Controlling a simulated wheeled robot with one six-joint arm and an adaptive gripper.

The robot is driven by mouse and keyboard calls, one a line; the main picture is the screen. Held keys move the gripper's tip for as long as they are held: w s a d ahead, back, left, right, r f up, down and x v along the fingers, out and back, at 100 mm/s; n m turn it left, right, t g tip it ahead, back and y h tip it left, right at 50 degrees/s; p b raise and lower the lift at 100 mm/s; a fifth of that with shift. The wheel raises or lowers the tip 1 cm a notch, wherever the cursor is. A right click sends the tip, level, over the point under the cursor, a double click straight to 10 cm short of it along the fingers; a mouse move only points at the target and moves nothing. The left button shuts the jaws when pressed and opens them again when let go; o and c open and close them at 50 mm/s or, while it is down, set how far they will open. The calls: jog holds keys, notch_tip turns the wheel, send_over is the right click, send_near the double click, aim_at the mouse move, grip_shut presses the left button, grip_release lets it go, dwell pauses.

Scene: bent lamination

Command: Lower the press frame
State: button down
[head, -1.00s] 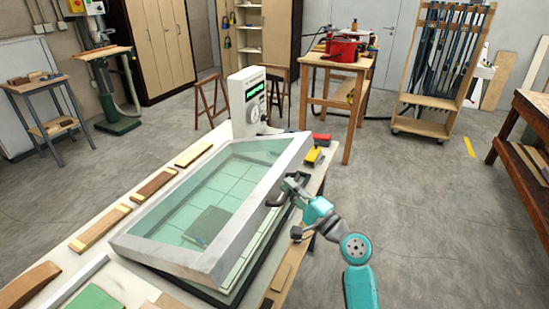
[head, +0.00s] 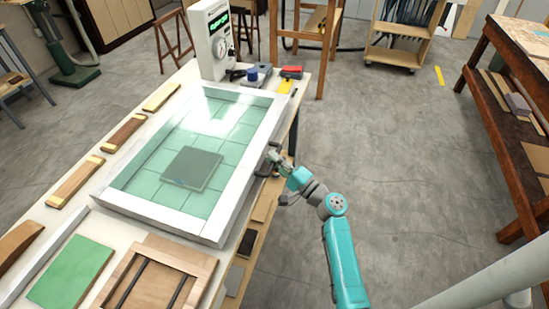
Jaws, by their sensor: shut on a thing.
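The press frame (head: 238,202) is a white rectangular rim around a clear greenish sheet. In the head view it lies low and looks about flat on the press bed on the table; whether a small gap is left under it I cannot tell. A dark flat piece (head: 191,168) shows through the sheet, over a green grid. My gripper (head: 274,163) is at the middle of the frame's right side, shut on the dark handle (head: 265,170). My arm reaches in from the lower right.
A white control unit (head: 212,42) with a green display and a gauge stands behind the frame. Several wood strips (head: 75,183) lie left of it. A wooden frame (head: 160,270) and a green sheet (head: 70,270) lie in front. Floor (head: 400,170) to the right is clear.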

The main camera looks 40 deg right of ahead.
jog(key=shift+s+f, duration=0.1)
jog(key=shift+f, duration=0.5)
jog(key=c, duration=1.4)
grip_release()
jog(key=shift+f, duration=0.1)
jog(key=shift+r, duration=0.25)
jog(key=v, duration=1.2)
jog(key=shift+r, duration=0.1)
